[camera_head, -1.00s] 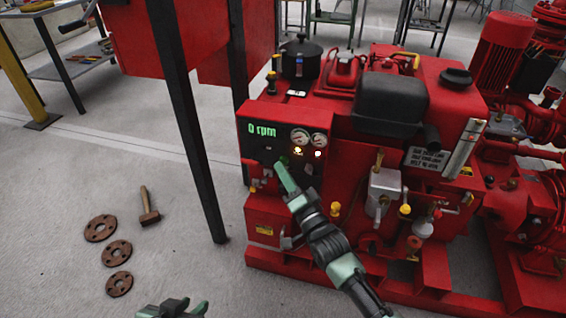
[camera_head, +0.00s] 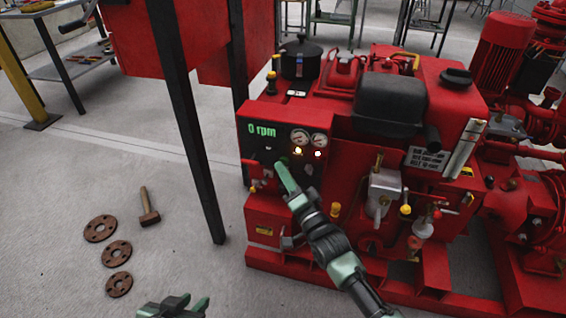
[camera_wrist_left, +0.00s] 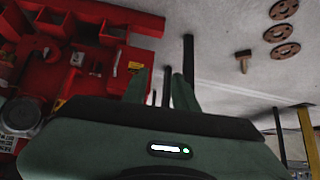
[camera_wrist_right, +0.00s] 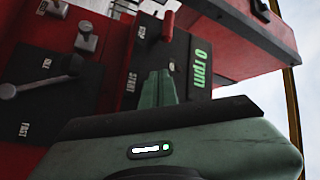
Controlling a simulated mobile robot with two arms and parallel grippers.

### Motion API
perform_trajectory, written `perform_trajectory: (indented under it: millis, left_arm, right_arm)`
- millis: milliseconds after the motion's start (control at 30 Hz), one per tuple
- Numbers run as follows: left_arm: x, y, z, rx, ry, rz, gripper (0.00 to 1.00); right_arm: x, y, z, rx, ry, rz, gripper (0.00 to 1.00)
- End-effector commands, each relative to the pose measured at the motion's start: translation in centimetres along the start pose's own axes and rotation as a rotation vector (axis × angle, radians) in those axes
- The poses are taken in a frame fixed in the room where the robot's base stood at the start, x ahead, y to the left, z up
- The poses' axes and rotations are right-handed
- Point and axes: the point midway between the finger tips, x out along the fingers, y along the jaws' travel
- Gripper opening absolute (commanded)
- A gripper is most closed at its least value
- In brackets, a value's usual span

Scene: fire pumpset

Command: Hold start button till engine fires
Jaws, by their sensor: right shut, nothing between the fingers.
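A hammer (camera_head: 148,206) and rusty flanges (camera_head: 101,229) lie on the floor at left. A red box on dark posts (camera_head: 185,130) stands left of the engine.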

Motion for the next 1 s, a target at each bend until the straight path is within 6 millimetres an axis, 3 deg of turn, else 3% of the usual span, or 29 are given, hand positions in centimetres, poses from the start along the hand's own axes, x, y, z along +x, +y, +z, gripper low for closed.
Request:
perform_trajectory:
  millis: [1000]
  left_arm:
    - [0.2,0.1,-1.2,0.001,0.055,0.003,0.28]
  right_arm:
    - [0.4,0.2,-0.3,0.000,0.001,-0.001,0.00]
